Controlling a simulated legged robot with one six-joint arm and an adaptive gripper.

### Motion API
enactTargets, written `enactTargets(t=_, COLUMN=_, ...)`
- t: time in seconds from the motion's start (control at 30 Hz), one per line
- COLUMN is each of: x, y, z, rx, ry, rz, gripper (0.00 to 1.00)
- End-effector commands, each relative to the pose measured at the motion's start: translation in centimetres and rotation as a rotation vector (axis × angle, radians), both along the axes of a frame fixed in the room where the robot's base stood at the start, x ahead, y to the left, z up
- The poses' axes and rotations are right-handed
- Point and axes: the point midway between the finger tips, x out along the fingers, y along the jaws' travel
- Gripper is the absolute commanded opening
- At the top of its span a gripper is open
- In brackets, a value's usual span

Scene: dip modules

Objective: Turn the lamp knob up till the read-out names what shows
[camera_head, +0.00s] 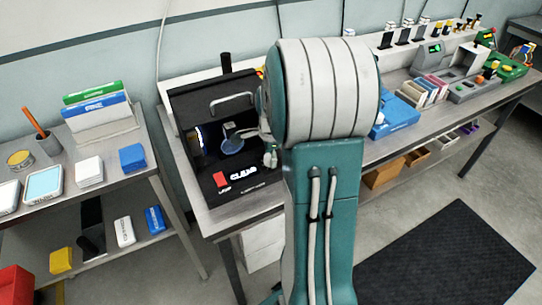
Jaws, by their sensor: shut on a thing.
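A black box (185,105) with a grey handle stands on the bench at the centre left. Its open front shows a bluish round lens or dish (232,146) inside. On the lower front, a lit read-out (243,173) appears to say "CLEAR", beside a red switch (221,180) with a small label. My arm covers the right part of the box. Only a little of my gripper (270,157) shows, at the box's right front edge, shut on what seems to be the lamp knob. The knob itself is hidden behind my gripper and arm.
A side table on the left holds a card rack (107,122), a blue block (132,157), a white block (89,170) and a pen cup (48,144). The bench on the right carries several devices and a blue tray (398,118). A dark mat (450,255) lies on the floor.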

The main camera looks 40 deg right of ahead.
Motion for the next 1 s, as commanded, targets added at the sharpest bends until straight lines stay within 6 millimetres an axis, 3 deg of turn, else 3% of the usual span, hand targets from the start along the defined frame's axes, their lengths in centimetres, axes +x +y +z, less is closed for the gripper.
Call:
enactTargets(t=0.4, x=-0.1, y=0.2, z=-0.3, rx=0.005, ry=0.004, rz=-0.006, gripper=0.04)
enactTargets(t=0.43, x=-0.1, y=0.2, z=-0.3, rx=0.005, ry=0.004, rz=-0.006, gripper=0.61)
enactTargets(t=0.5, x=-0.1, y=0.2, z=-0.2, rx=0.004, ry=0.004, rz=-0.006, gripper=0.87)
enactTargets(t=0.87, x=0.0, y=0.1, z=-0.1, rx=0.001, ry=0.002, rz=-0.006, gripper=0.87)
enactTargets(t=1.0, x=0.0, y=0.0, z=0.9, rx=0.0, ry=-0.001, rz=-0.006, gripper=0.87)
